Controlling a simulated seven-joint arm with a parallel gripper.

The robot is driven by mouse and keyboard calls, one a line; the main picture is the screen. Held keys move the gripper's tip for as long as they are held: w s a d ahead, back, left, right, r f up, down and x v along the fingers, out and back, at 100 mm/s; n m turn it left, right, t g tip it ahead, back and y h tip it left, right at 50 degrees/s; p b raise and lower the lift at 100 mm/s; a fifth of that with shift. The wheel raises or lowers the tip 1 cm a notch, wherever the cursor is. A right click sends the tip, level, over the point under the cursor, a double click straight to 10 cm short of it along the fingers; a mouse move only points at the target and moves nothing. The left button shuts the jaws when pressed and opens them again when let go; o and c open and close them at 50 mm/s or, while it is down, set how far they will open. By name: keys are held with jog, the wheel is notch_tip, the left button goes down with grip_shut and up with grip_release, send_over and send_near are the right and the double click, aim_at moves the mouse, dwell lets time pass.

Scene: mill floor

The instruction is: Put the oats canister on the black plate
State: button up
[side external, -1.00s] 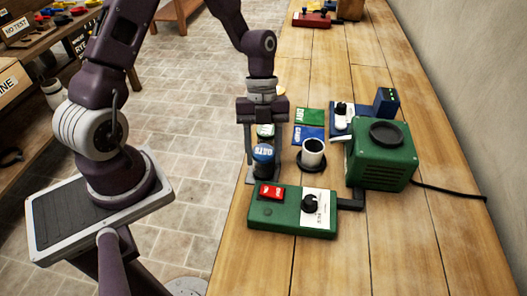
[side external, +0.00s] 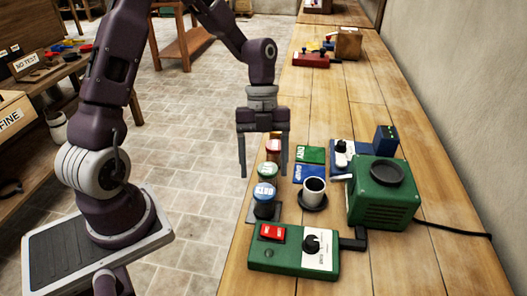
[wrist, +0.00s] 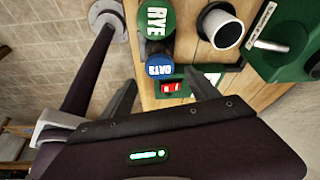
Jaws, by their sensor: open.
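The oats canister (side external: 264,192) stands upright at the front of a short row of canisters, with a blue lid marked OATS; its lid also shows in the wrist view (wrist: 159,67). A round black plate (side external: 387,173) lies bare on top of a green machine. My gripper (side external: 263,170) is open and empty, above the canister row and apart from the oats lid. In the wrist view its fingertips (wrist: 160,86) appear either side of the lid, a little nearer the camera. The canister's lower body is partly hidden from above.
A green-lidded RYE canister (side external: 267,170) and a red-lidded one (side external: 273,146) stand behind. A white mug (side external: 315,186) on a dark saucer (side external: 313,204) is to the right. A green control box (side external: 293,252) is in front. The bench's left edge is close to the canisters.

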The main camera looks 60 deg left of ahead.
jog(key=s+v, duration=0.1)
jog(key=v, duration=0.5)
jog(key=s+d+r+n+t+y, duration=0.1)
jog(key=s+r+n+t, duration=0.3)
jog(key=s+n, duration=0.4)
jog(key=s+d+r+n+t+y, duration=0.2)
jog(key=s+r+n, duration=0.5)
jog(key=n, duration=0.9)
jog(key=shift+s+d+t+y, duration=0.2)
jog(key=shift+s+t+y, duration=0.3)
jog(key=shift+t, duration=0.5)
